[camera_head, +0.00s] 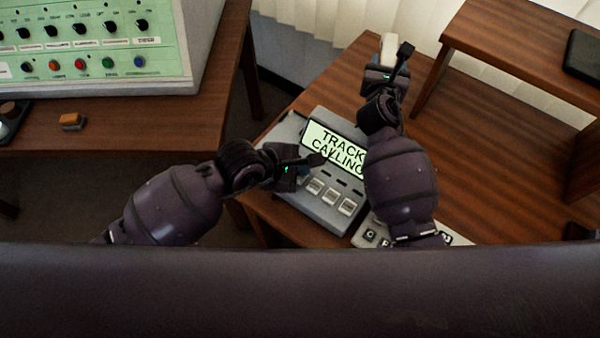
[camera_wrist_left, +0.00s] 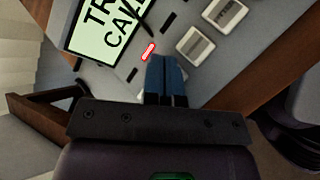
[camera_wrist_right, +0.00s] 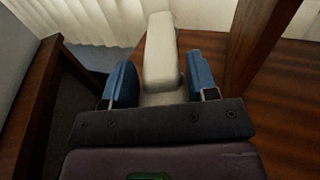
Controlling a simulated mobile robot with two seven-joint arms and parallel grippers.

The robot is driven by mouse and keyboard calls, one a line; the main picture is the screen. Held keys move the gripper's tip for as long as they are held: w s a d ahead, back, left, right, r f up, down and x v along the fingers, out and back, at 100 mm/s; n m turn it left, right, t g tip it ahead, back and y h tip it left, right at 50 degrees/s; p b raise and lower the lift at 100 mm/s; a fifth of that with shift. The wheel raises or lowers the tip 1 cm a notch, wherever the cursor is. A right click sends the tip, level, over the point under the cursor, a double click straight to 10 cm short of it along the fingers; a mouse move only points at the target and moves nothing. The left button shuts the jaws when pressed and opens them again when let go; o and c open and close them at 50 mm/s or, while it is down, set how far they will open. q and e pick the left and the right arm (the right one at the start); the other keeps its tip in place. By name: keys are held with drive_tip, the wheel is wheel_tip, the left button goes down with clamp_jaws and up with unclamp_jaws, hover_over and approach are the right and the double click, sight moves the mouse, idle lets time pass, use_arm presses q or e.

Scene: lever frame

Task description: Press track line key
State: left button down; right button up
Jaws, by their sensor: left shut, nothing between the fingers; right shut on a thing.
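The desk phone unit (camera_head: 297,205) has a lit screen (camera_head: 328,141) reading "TRACK CALLING". Below the screen is a row of pale keys (camera_head: 331,196), also visible in the left wrist view (camera_wrist_left: 195,46). A small slot beside the fingertips glows red (camera_wrist_left: 149,52); the other slots are dark. My left gripper (camera_head: 303,172) is shut and empty, with its blue fingertips (camera_wrist_left: 165,62) low over the left end of the key row. They hide what lies under them; contact cannot be told. My right gripper (camera_head: 380,70) is shut on the pale handset (camera_wrist_right: 160,50), away from the unit.
A green control panel (camera_head: 90,50) with knobs stands on the left desk. An orange-brown block (camera_head: 72,121) lies near that desk's edge. A raised wooden shelf (camera_head: 510,60) is at right, with a dark flat object (camera_head: 583,55) on it. Desk right of my right arm is clear.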

sight(300, 178)
use_arm(q)
drive_tip(key=shift+f, duration=0.15)
idle(0.7)
drive_tip(key=shift+f, duration=0.3)
use_arm(e)
drive_tip(key=shift+f, duration=0.15)
